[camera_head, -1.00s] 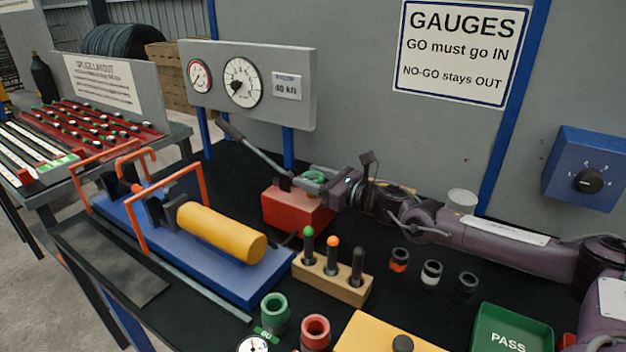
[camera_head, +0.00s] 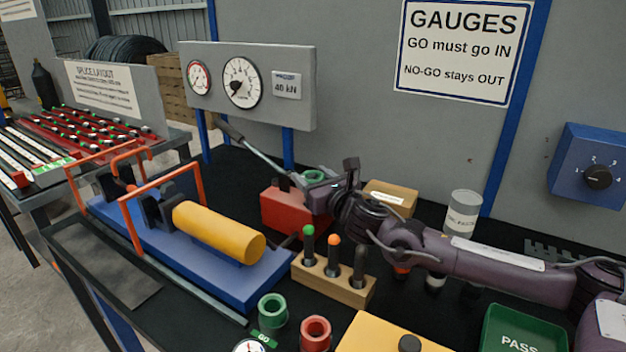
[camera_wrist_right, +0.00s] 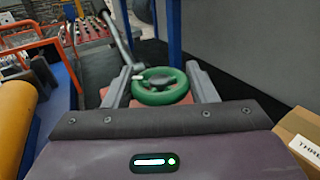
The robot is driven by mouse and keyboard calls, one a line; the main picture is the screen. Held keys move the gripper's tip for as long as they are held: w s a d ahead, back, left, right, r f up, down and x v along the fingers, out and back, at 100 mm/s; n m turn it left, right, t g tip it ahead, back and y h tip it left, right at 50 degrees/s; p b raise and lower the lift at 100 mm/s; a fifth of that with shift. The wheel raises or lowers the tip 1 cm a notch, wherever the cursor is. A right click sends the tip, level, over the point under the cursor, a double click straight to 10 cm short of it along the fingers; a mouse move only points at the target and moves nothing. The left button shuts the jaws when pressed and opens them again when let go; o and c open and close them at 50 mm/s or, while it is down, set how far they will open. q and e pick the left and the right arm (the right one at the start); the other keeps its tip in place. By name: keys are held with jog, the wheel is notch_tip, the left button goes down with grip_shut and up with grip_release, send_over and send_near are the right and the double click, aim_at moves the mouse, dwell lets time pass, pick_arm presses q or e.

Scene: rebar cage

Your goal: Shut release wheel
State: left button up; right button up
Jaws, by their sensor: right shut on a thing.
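The green release wheel (camera_head: 314,176) is on the red pump block (camera_head: 284,207) behind the yellow cylinder. In the right wrist view the wheel (camera_wrist_right: 160,87) shows as a ring with spokes. My right gripper (camera_head: 318,190) is at the wheel. In the right wrist view its two fingers (camera_wrist_right: 160,76) stand on either side of the rim, shut on the wheel. The far side of the wheel is partly hidden by the gripper in the head view. My left gripper is not in view.
The pump's long lever (camera_head: 255,152) rises to the left of the wheel. A gauge panel (camera_head: 305,108) stands behind. A wooden block with several plug gauges (camera_head: 330,282) is in front.

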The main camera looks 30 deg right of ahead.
aim_at(313, 176)
jog(key=shift+r, duration=0.1)
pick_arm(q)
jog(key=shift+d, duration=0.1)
pick_arm(e)
jog(key=o, duration=1)
jog(key=shift+c, duration=0.2)
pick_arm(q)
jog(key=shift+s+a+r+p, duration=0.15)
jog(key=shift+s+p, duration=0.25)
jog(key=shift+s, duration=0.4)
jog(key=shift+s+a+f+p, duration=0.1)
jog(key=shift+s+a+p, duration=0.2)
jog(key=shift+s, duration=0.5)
pick_arm(e)
notch_tip(313, 176, up, 20)
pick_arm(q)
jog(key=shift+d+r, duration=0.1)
